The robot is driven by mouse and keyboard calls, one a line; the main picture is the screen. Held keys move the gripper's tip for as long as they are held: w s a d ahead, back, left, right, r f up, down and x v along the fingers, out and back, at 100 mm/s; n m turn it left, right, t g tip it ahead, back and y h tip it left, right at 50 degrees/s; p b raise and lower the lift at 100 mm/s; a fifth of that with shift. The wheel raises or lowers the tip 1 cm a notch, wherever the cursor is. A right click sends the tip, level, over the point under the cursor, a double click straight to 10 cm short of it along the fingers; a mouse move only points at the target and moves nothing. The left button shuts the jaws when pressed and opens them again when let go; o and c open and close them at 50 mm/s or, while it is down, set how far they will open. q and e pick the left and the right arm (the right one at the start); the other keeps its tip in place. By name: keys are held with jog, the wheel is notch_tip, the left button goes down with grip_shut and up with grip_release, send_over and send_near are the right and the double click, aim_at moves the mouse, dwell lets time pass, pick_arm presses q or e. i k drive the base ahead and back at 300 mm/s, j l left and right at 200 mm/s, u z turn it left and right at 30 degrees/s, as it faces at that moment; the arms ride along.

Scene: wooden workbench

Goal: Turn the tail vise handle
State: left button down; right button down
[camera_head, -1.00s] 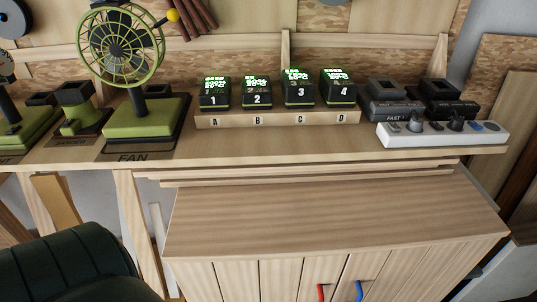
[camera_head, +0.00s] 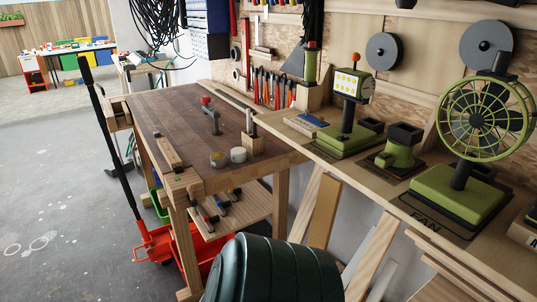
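The wooden workbench (camera_head: 165,110) with a dark brown top stands left of centre, angled away from me. A light wooden block (camera_head: 168,152), which looks like part of a vise, lies along its left edge near the front corner. Another wooden block (camera_head: 117,114) juts out at the far left side. I cannot make out which part is the tail vise handle; it is too small or hidden. Neither of my grippers is in view.
A side counter (camera_head: 400,195) with a green fan (camera_head: 480,120) runs right. Grey floor (camera_head: 60,210) at left is clear.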

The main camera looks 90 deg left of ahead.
aim_at(190, 197)
jog(key=u, duration=3.35)
